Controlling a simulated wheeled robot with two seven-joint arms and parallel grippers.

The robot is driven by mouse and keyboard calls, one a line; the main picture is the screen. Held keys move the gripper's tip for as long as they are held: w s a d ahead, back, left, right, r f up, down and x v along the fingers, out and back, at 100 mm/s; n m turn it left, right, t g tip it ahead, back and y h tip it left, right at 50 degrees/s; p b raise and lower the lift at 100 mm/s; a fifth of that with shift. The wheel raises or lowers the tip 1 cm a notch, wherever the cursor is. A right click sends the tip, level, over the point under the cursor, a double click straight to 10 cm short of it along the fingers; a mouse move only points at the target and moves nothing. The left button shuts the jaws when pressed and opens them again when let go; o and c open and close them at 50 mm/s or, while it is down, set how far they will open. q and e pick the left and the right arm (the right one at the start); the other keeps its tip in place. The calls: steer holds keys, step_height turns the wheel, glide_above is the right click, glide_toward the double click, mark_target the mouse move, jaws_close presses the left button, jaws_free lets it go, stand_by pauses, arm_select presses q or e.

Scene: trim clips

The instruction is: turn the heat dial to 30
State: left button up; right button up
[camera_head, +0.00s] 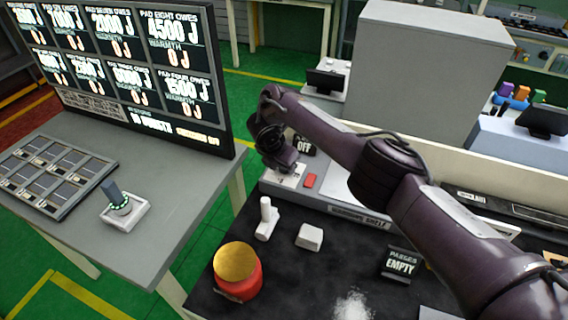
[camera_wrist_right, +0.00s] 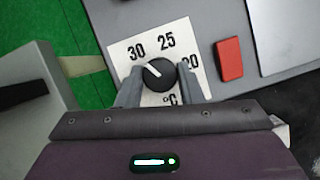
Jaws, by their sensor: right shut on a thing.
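The heat dial (camera_wrist_right: 158,76) is a round black knob with a white pointer line, on a white card (camera_wrist_right: 122,50) printed 30, 25, 20 and °C. The pointer aims up and left, roughly toward the 30 and perhaps a little to its left. My right gripper (camera_wrist_right: 159,88) has its two grey fingers on either side of the knob and is shut on it. In the head view the right gripper (camera_head: 287,171) is over the white card (camera_head: 290,179) and the knob is hidden. My left gripper is not in view.
A red button (camera_head: 310,181) sits just right of the card. An OFF sign (camera_head: 305,147) stands behind. On the black bench are a white upright handle (camera_head: 266,221), a white block (camera_head: 309,237), a red gold-topped object (camera_head: 238,275) and an EMPTY sign (camera_head: 400,266).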

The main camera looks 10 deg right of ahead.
mark_target(277, 179)
steer(key=shift+r, duration=0.1)
stand_by(0.3)
steer(key=o, duration=1)
steer(key=shift+c, duration=0.2)
steer(key=shift+a+r, duration=0.15)
steer(key=shift+r, duration=0.25)
steer(key=p+v, duration=0.4)
steer(key=v, duration=0.3)
steer(key=shift+s, duration=0.15)
steer(key=shift+f, duration=0.15)
